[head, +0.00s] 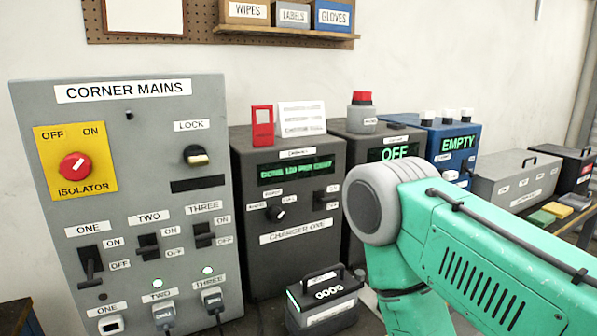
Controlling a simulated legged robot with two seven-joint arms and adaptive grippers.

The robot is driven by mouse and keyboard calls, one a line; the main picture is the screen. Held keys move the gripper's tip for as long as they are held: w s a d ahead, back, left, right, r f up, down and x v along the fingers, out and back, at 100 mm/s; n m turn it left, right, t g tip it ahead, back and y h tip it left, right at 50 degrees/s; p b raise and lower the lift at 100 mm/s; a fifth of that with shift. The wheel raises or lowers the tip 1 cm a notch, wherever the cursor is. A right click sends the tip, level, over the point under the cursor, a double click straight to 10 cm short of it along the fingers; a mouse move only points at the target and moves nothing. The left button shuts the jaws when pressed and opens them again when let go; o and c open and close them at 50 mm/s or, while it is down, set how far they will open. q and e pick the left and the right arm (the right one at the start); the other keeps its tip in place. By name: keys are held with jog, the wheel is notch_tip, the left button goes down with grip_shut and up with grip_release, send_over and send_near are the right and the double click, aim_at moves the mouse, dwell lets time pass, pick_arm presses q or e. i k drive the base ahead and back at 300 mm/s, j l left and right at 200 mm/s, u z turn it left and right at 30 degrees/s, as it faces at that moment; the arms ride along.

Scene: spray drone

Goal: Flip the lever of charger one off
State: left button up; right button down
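Charger one (278,219) is a dark grey box in the middle, with its name plate on the front and lit green text on its display (296,172). A round selector knob (276,213) sits on its left. A small dark lever (322,197) sits on its right, between two small labels; its position is too small to tell. My green and grey right arm comes in from the right, beside charger one, and bends down out of the bottom edge. Neither gripper is in view.
The corner mains panel (133,289) at left has a red isolator knob (74,167) and switches ONE (90,265), TWO (148,247) and THREE (204,235). Switch ONE points down. A battery pack (322,308) stands before charger one. My arm partly covers the box reading OFF (394,152).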

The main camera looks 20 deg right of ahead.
aim_at(326, 200)
jog(key=l, duration=2.85)
jog(key=i+u, duration=0.05)
jog(key=i, duration=0.05)
